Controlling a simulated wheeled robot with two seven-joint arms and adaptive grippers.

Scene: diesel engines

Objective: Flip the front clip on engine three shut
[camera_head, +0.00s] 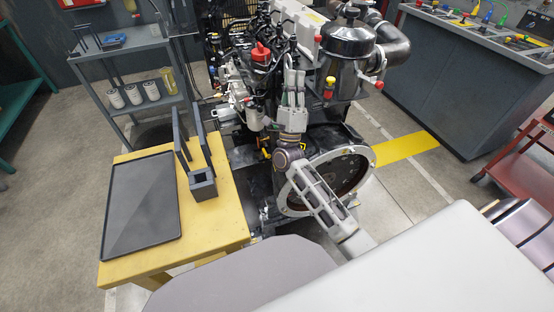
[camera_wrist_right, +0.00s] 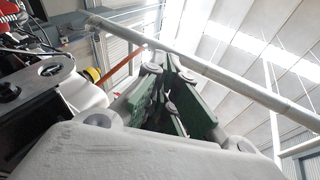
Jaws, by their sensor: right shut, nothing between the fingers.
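The engine (camera_head: 300,30) stands in the middle of the head view, with a black canister (camera_head: 347,42) at its upper right. My right gripper (camera_head: 294,76) is shut and empty, pointing up in front of the engine, left of the canister. In the right wrist view its green-sided fingers (camera_wrist_right: 172,90) point up toward the roof, with no clip seen between them. My left gripper is not in view.
A yellow table (camera_head: 225,235) at the left holds a black tray (camera_head: 145,205) and a dark upright holder (camera_head: 203,185). A grey shelf (camera_head: 130,105) stands behind it. A red cap (camera_head: 260,53) tops the engine's left side. A red cart (camera_head: 515,165) stands at the right.

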